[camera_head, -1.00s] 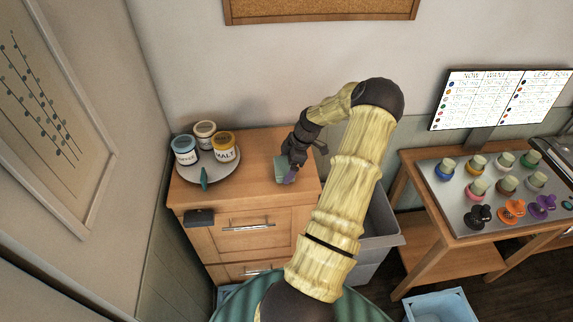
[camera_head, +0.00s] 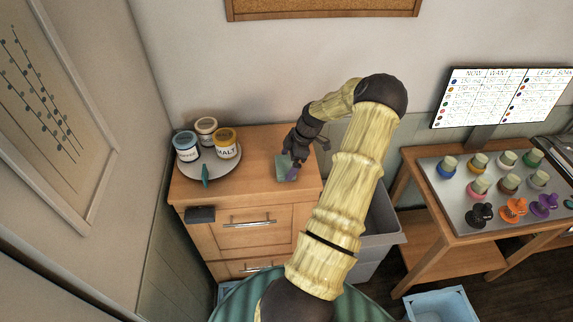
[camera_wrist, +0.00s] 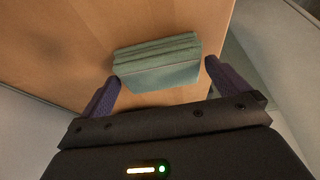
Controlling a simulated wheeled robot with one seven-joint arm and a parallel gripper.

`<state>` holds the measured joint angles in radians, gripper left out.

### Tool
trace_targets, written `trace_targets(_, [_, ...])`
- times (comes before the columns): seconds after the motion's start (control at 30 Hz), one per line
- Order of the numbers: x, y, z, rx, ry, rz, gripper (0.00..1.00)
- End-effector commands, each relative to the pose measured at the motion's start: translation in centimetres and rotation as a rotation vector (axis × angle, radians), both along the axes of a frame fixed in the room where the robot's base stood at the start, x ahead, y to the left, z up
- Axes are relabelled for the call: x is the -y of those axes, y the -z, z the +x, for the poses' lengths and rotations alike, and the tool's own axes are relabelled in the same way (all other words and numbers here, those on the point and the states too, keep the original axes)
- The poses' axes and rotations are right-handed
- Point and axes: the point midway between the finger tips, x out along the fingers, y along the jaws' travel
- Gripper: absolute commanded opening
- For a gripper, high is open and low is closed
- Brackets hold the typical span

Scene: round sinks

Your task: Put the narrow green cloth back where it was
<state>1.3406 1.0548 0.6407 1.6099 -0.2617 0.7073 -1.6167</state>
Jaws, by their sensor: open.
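The narrow green cloth (camera_wrist: 158,62) lies folded on the wooden top of the cabinet, near its right side. In the head view the cloth (camera_head: 281,168) shows just left of my gripper (camera_head: 292,172). In the wrist view my gripper (camera_wrist: 160,88) is open, with one purple finger near each end of the cloth. The cloth lies mostly ahead of the fingertips, with its near edge between them. I cannot tell whether either finger touches it.
A round grey tray (camera_head: 228,174) with several labelled jars and a teal item (camera_head: 205,174) stands on the left of the cabinet top (camera_head: 258,150). A grey bin (camera_head: 378,240) is right of the cabinet. A table (camera_head: 425,190) with several stamp-like items stands further right.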

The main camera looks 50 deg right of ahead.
Motion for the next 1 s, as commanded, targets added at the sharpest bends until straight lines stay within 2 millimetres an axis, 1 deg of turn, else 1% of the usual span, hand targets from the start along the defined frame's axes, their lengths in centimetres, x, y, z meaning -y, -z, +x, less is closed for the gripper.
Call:
trace_targets(0.07, [0.6, -0.8, -0.4, 0.002, 0.004, -0.005, 1.0])
trace_targets(0.23, [1.7, -3.9, -1.3, 0.003, 0.006, -0.006, 1.0])
trace_targets(0.4, [2.5, -7.0, -2.0, 0.002, 0.002, -0.006, 1.0])
trace_targets(0.53, [2.9, -8.8, -2.3, 0.002, 0.001, -0.003, 1.0])
trace_targets(0.7, [3.1, -9.8, -2.6, 0.001, -0.002, 0.0, 1.0])
trace_targets(1.0, [3.1, -9.8, -2.5, 0.001, -0.002, 0.0, 1.0])
